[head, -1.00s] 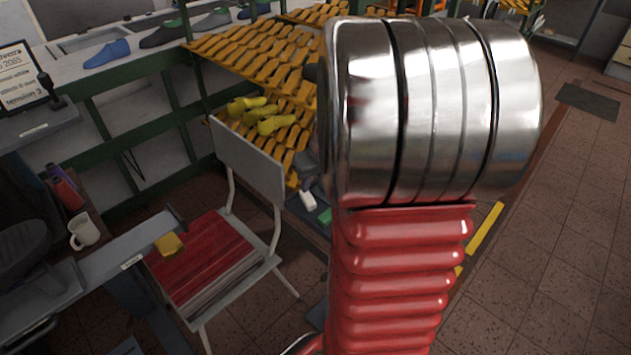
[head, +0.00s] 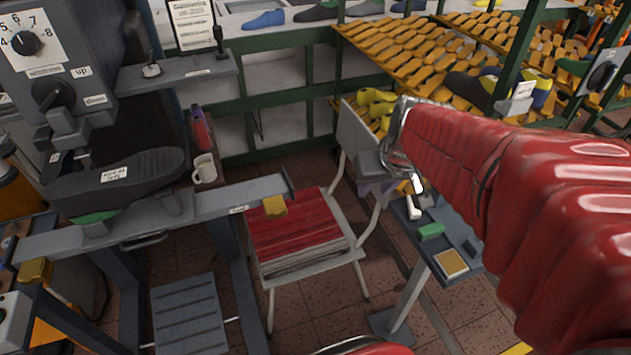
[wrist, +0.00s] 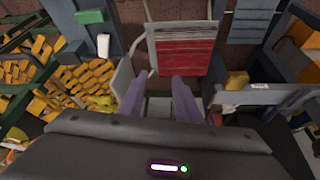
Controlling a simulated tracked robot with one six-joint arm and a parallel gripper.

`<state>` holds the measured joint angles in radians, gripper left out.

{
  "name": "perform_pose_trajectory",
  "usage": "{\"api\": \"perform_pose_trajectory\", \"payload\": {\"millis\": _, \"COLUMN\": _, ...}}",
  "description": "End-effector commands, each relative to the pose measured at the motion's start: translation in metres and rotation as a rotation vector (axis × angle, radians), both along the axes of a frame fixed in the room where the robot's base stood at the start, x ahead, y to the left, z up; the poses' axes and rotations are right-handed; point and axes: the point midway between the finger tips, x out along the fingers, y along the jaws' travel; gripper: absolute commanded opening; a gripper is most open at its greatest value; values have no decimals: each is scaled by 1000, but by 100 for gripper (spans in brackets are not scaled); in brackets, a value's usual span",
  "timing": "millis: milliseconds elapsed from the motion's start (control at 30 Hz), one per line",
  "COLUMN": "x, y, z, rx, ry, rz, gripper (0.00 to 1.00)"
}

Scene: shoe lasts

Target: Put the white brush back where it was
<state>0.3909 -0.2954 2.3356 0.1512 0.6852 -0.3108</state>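A small white object (head: 413,208), which looks like the white brush, rests on a narrow blue-grey stand (head: 440,215) right of the chair. It also shows at the upper left of the wrist view (wrist: 103,45), but its bristles cannot be made out. My gripper shows as two purple fingers in the wrist view (wrist: 160,98). They are apart, with nothing visible between them. In the head view the gripper is mostly hidden by my red-sleeved arm, close to the chair back and left of the white object.
A green block (head: 431,231) and a yellowish pad (head: 451,263) share the stand. A chair (head: 358,140) carries a red-topped stack (head: 295,232). Racks of yellow lasts (head: 420,55) stand behind. A grey machine (head: 120,180) and a white mug (head: 204,169) are at left.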

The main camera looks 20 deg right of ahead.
Motion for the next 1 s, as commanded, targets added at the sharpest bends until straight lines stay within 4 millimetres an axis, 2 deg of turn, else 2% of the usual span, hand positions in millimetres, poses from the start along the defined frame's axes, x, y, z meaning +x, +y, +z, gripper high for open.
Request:
{"api": "perform_pose_trajectory", "payload": {"millis": 33, "x": -5, "y": 16, "z": 7, "rx": -3, "ry": -8, "rz": 21, "gripper": 31}}
{"api": "perform_pose_trajectory", "payload": {"millis": 200, "x": -28, "y": 58, "z": 25, "rx": -6, "ry": -23, "rz": 73, "gripper": 31}}
{"api": "perform_pose_trajectory", "payload": {"millis": 500, "x": -78, "y": 114, "z": 44, "rx": -12, "ry": -50, "rz": 151, "gripper": 31}}
{"api": "perform_pose_trajectory", "payload": {"millis": 700, "x": -99, "y": 130, "z": 47, "rx": -12, "ry": -59, "rz": 176, "gripper": 31}}
{"api": "perform_pose_trajectory", "payload": {"millis": 1000, "x": -102, "y": 131, "z": 47, "rx": -12, "ry": -59, "rz": 175, "gripper": 31}}
